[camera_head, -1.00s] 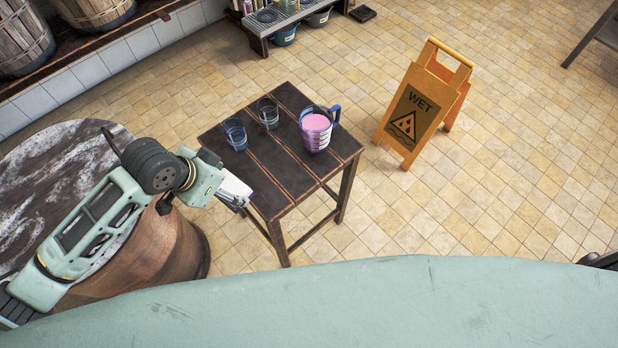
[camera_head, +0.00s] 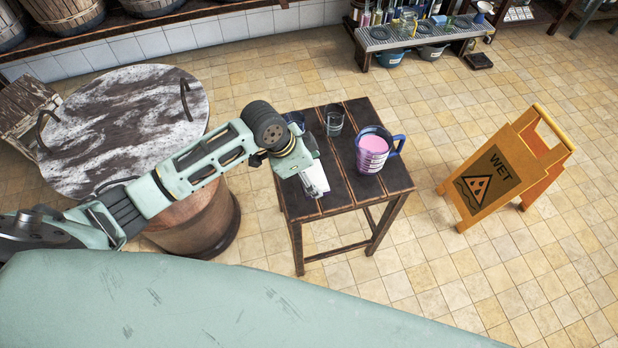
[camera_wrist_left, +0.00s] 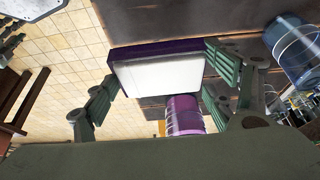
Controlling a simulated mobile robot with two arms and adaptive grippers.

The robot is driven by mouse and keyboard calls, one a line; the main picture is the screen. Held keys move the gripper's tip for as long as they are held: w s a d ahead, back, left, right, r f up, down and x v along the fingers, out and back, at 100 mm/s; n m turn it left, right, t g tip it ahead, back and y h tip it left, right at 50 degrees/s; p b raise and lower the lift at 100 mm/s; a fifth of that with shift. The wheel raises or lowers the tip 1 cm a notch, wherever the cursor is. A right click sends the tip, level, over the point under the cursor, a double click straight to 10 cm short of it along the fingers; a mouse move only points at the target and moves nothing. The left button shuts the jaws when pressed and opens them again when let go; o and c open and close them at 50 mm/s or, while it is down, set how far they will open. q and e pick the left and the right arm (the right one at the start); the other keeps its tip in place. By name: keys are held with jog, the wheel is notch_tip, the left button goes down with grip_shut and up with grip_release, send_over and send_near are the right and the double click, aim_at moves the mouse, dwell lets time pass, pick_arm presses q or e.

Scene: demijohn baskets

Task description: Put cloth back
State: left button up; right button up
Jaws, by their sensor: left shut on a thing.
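My left gripper (camera_head: 313,188) is shut on a flat white thing with a purple edge (camera_wrist_left: 158,78), which looks like the folded cloth. In the head view the held thing shows as a white patch (camera_head: 315,175), partly hidden by the gripper. It is over the left part of a dark wooden stool (camera_head: 340,197); I cannot tell whether it touches the top. In the left wrist view it spans between the two green fingers. My right gripper is not in view.
A jug of pink liquid (camera_head: 372,153) and a clear glass (camera_head: 334,123) stand on the stool; a blue glass (camera_head: 296,118) is partly hidden by my arm. A yellow wet-floor sign (camera_head: 497,178) stands right. A round marble-topped barrel (camera_head: 120,115) stands left.

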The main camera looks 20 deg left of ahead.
pick_arm(q)
jog(key=shift+w+a+f, duration=0.4)
jog(key=shift+w+f, duration=0.05)
jog(key=shift+w, duration=0.25)
jog(key=shift+f, duration=2.1)
jog(key=shift+f, duration=0.15)
jog(key=o, duration=1.1)
jog(key=v, duration=1.2)
jog(key=shift+r, duration=0.25)
